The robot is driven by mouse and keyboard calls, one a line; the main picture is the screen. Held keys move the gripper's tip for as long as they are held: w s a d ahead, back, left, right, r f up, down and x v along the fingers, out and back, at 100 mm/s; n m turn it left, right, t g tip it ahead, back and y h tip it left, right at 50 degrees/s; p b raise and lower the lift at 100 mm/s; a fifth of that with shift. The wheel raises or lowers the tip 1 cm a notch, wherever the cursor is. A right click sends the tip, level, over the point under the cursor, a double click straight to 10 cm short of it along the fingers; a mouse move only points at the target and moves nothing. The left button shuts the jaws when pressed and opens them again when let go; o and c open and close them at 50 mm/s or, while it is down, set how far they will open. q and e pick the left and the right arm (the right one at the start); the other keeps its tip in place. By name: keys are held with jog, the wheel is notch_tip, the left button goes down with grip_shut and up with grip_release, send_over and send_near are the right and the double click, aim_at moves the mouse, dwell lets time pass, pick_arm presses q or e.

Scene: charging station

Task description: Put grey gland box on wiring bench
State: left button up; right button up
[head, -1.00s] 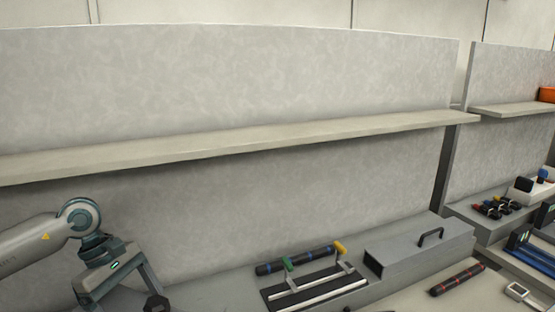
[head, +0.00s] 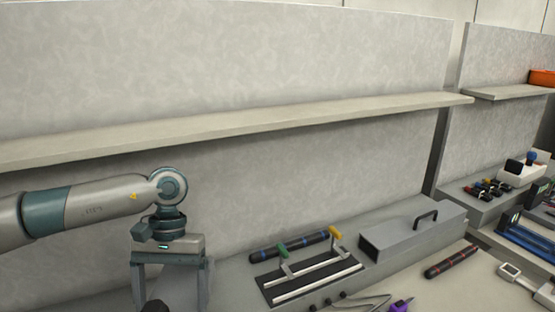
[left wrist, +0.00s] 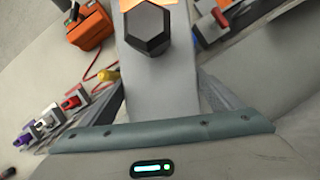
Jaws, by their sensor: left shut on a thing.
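My left gripper (head: 171,292) points down at the lower left of the head view, in front of the grey back panel. In the left wrist view, its fingers (left wrist: 162,92) are shut on the grey gland box (left wrist: 160,75), which has a black hexagonal gland (left wrist: 147,28) on it. In the head view only the dark top of the gland (head: 155,306) shows at the bottom edge; the rest of the box is out of frame. The grey bench surface (head: 232,292) lies to the right of the gripper. My right gripper is not in view.
A rack with green and yellow handles (head: 310,280), a grey case with a black handle (head: 415,232) and a red-banded black rod (head: 451,263) lie to the right. A long shelf (head: 240,127) runs above. An orange toolbox (left wrist: 88,27) shows in the left wrist view.

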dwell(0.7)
pick_arm(q)
jog(key=shift+s+d, duration=0.1)
jog(key=shift+s, duration=1.75)
